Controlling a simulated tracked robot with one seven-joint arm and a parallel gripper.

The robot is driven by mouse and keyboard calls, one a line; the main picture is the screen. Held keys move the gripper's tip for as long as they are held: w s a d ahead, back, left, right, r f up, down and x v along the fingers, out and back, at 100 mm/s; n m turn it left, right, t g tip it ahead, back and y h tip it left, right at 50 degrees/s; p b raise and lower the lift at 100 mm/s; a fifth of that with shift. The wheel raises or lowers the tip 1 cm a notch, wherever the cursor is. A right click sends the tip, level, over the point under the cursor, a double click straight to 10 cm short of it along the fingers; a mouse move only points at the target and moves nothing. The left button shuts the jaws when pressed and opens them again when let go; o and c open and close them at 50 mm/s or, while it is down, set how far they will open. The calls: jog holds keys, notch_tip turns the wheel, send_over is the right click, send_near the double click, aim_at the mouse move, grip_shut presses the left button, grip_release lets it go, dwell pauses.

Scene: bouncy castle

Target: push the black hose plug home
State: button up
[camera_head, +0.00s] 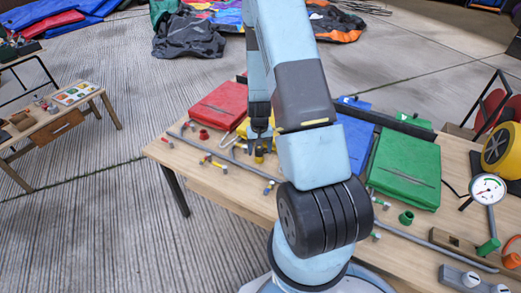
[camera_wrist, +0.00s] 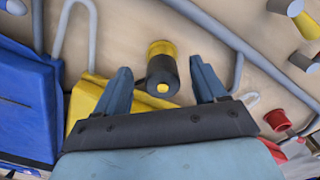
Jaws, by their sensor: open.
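A short black plug (camera_wrist: 162,78) with a yellow dot on its near end stands on the table in the wrist view. A yellow collar (camera_wrist: 161,47) shows at its far end; how deep the plug sits in it is not clear. My gripper (camera_wrist: 160,66) is open, with one finger on each side of the plug and a visible gap to both. In the head view my gripper (camera_head: 259,136) points down over the table, just above a small yellow piece (camera_head: 259,156). My arm hides part of the table there.
Red (camera_head: 218,104), yellow and blue (camera_head: 356,138) folded pieces and a green one (camera_head: 406,167) lie on the wooden table. Grey tubing and small coloured fittings lie along the front. A red fitting (camera_wrist: 277,120) is right of my fingers. A gauge (camera_head: 488,189) stands at the right.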

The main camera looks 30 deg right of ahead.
notch_tip(320, 180, up, 13)
dwell(0.6)
jog(key=shift+a, duration=0.1)
